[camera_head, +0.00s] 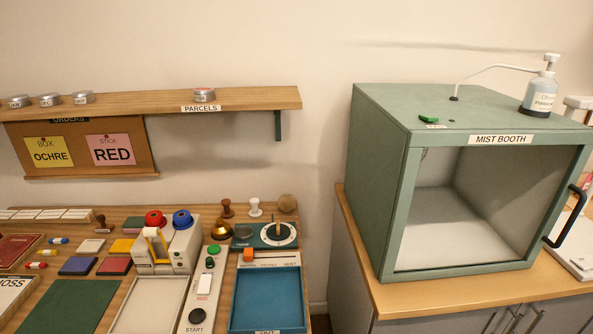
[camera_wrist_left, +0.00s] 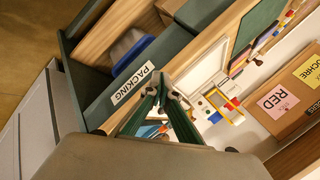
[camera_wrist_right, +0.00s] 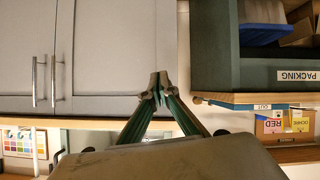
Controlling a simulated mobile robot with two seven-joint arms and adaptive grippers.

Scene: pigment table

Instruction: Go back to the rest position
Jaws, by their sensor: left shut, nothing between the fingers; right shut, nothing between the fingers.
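My left gripper (camera_wrist_left: 162,92) shows in the left wrist view with its fingertips together and nothing between them. It hangs in front of the green bench edge with the PACKING label (camera_wrist_left: 132,85). My right gripper (camera_wrist_right: 158,88) shows in the right wrist view, also closed and empty, in front of grey cabinet doors (camera_wrist_right: 115,50). It appears apart from the cabinet and from the packing bench (camera_wrist_right: 220,70) at the right. Neither gripper nor arm shows in the head view.
A shelf (camera_head: 150,103) with tins hangs above. The mist booth (camera_head: 380,190), with its front opening visible and black handle (camera_head: 566,217), stands right on a counter (camera_head: 440,294).

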